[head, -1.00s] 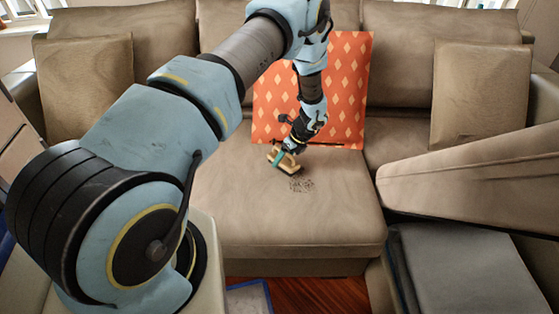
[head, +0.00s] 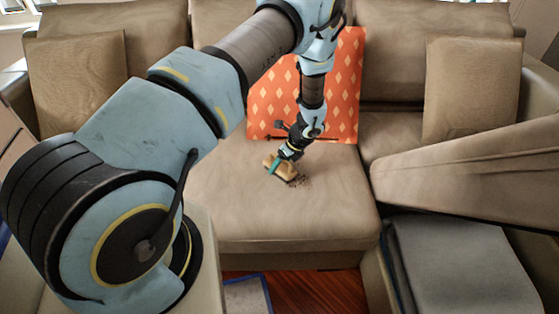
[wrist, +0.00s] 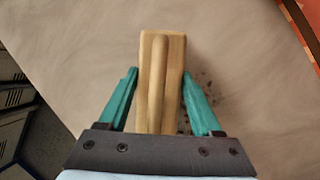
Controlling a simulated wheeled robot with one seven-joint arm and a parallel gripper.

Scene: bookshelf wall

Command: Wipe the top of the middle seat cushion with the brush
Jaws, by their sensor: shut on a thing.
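The brush (head: 284,171) has a wooden back and lies low over the middle seat cushion (head: 290,215). My gripper (head: 278,163) is shut on it. In the wrist view the brush (wrist: 160,75) stands between the two teal fingers of my gripper (wrist: 160,100), its long side pointing away from the wrist. The bristles are hidden beneath the wooden back, so contact with the cushion cannot be told for certain. A patch of dark specks (head: 305,181) lies on the cushion at the brush's right edge, partly covered by it. The specks also show in the wrist view (wrist: 211,95).
An orange patterned panel (head: 345,85) leans against the backrest behind my gripper. Brown pillows stand at left (head: 78,80) and right (head: 473,90). A brown armrest-like piece (head: 470,175) juts in from the right. The front of the middle cushion is clear.

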